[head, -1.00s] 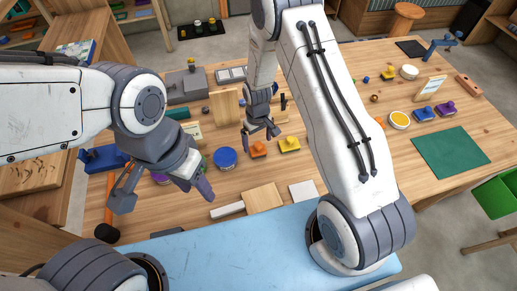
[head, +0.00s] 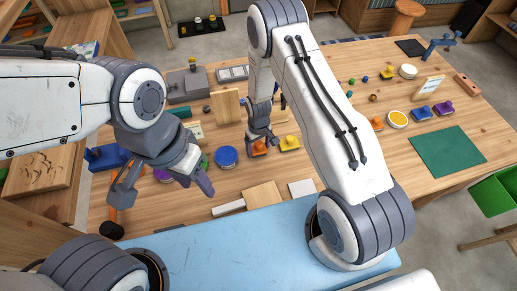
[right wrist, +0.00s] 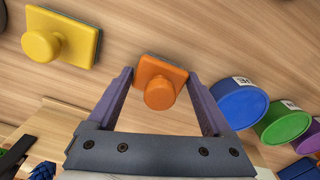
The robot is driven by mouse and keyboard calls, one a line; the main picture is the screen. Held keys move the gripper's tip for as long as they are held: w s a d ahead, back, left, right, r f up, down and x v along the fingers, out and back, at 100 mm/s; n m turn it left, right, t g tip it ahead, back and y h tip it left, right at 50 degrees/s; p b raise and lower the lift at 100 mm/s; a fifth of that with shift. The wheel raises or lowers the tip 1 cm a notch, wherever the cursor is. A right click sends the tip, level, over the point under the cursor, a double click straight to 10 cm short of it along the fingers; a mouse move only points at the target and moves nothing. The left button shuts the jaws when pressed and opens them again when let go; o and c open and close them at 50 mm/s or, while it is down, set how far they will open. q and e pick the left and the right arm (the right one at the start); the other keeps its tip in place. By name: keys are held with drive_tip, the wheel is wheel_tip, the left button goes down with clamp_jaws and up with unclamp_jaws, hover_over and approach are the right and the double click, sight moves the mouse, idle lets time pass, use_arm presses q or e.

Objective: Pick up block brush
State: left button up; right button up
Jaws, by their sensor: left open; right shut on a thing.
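An orange block brush (head: 259,149), a small block with a round knob, stands on the wooden table. My right gripper (head: 262,138) is around it. In the right wrist view the orange block (right wrist: 160,84) sits between the two fingertips (right wrist: 161,76), knob toward the camera, and the fingers are shut on its sides. I cannot tell any gap between it and the table. A yellow block of the same form (head: 290,143) stands just right of it; it also shows in the right wrist view (right wrist: 58,42). My left gripper (head: 163,190) is open and empty above the table's left part.
A blue round tub (head: 226,156) stands left of the orange block, with green and purple tubs beyond it. A wooden board (head: 265,195) lies in front. More knobbed blocks (head: 422,114) and a green mat (head: 449,152) are at the right. An upright wooden board (head: 227,106) stands behind.

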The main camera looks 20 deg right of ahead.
sight(258, 143)
drive_tip(key=shift+r+b, duration=0.35)
drive_tip(key=shift+r, duration=0.2)
wheel_tip(258, 143, up, 2)
drive_tip(key=shift+w+r+b, duration=0.1)
drive_tip(key=shift+r+b, duration=0.15)
drive_tip(key=shift+b, duration=0.35)
drive_tip(key=s+d+r+b, duration=0.3)
drive_tip(key=s+d+r, duration=0.4)
drive_tip(key=s+d, duration=0.1)
drive_tip(key=shift+s+d+r, duration=0.15)
drive_tip(key=shift+s+r, duration=0.05)
